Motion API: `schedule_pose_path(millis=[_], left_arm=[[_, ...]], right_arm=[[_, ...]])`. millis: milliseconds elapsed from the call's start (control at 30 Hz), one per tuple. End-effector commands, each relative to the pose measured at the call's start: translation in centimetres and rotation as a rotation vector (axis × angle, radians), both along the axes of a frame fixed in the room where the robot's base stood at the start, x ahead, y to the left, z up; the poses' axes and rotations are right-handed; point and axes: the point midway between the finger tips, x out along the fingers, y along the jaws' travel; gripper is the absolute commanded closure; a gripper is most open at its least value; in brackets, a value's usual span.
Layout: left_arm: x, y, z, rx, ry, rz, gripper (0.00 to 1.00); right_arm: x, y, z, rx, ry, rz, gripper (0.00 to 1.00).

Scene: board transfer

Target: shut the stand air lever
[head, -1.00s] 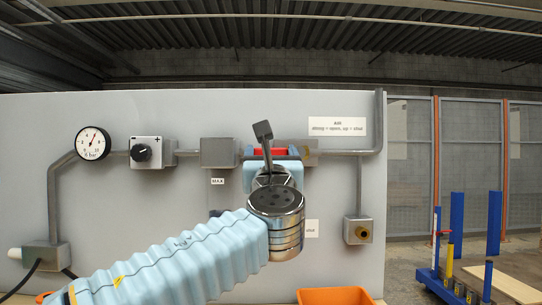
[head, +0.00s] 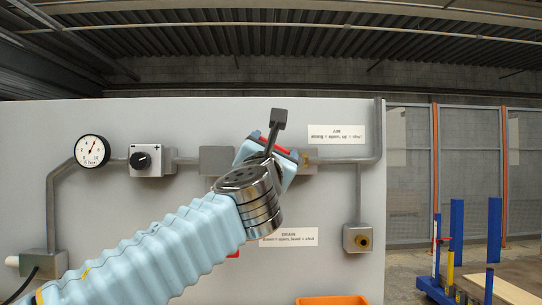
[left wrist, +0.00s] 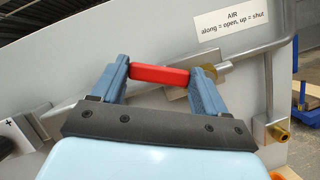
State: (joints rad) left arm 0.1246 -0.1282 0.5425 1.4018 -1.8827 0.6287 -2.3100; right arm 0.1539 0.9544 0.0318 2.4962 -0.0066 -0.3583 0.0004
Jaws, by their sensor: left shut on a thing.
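The red air lever (left wrist: 160,74) lies between the two blue fingers of my left gripper (left wrist: 163,78) in the left wrist view. The gripper is shut on it. In the head view my left gripper (head: 266,150) is tilted at the valve and hides most of the lever. The AIR label (head: 336,135) reads along = open, up = shut. My right gripper is not in view.
A gauge (head: 92,151) and a black regulator knob (head: 139,160) sit left on the grey panel (head: 120,225). A DRAIN label (head: 289,237) is below the gripper. A brass outlet (head: 361,242) is at lower right. An orange bin (head: 332,300) stands below.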

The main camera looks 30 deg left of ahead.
Motion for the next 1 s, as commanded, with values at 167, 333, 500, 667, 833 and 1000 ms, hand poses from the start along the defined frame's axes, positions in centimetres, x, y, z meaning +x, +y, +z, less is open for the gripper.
schedule_pose_path(millis=[167,333,500,667,833,1000], left_arm=[[0.13,-0.24,0.43,0.067,0.041,-0.002,0.81],[0.19,-0.34,0.63,0.103,0.064,-0.003,0.81],[0.22,-0.37,0.68,0.116,0.072,-0.001,0.81],[0.22,-0.36,0.67,0.117,0.073,-0.001,0.81],[0.22,-0.35,0.66,0.117,0.073,-0.001,0.21],[0.22,-0.34,0.66,0.116,0.072,-0.001,0.00]], right_arm=[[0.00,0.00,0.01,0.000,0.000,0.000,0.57],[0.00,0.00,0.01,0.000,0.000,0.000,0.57],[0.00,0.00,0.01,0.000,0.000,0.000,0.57],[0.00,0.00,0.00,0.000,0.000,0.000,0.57],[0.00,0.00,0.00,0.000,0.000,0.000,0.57],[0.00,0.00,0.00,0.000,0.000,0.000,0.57]])
